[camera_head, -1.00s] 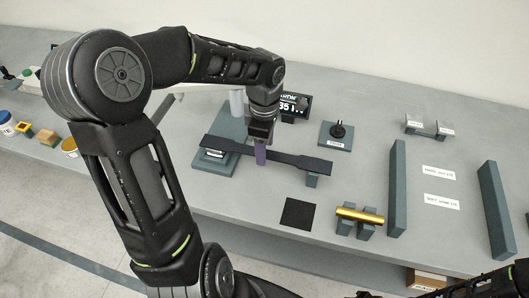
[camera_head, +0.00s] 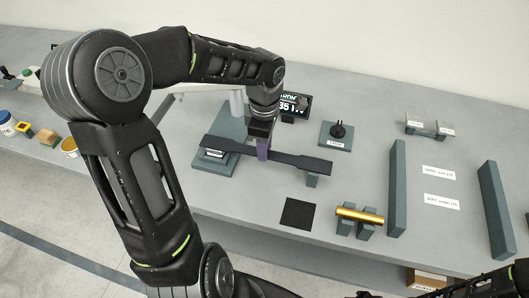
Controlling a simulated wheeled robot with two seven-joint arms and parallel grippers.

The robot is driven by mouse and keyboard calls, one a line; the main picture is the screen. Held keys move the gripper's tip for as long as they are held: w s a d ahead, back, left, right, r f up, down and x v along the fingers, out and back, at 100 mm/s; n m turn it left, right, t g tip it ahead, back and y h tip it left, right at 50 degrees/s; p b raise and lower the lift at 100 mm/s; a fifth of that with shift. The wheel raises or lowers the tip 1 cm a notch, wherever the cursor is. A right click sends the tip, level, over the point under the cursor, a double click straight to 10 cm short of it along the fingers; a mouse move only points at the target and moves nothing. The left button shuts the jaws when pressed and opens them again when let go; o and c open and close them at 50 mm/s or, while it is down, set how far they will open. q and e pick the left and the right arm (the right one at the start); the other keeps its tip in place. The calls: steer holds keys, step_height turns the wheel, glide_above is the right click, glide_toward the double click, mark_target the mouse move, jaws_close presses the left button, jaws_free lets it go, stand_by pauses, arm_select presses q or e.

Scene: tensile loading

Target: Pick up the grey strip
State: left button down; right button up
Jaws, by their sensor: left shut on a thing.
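The grey strip (camera_head: 300,160) is a dark, flat bar with wide ends and a narrower middle. I see no clear gap between strip and supports. Part of my right arm (camera_head: 500,284) shows at the lower right corner, but its gripper is out of view.
A display (camera_head: 294,106) stands behind my left gripper. A black square pad (camera_head: 298,213) and a gold cylinder on a stand (camera_head: 359,214) are in front. Two long grey bars (camera_head: 397,188) stand to the right, with labels between them. A small black knob device (camera_head: 337,134) sits behind.

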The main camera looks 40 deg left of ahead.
arm_select(q)
steer(key=shift+r, duration=0.1)
stand_by(0.8)
steer(key=shift+w+r, duration=0.1)
steer(key=shift+r, duration=0.2)
step_height(320, 180, up, 9)
steer(key=b, duration=0.1)
steer(key=shift+r, duration=0.15)
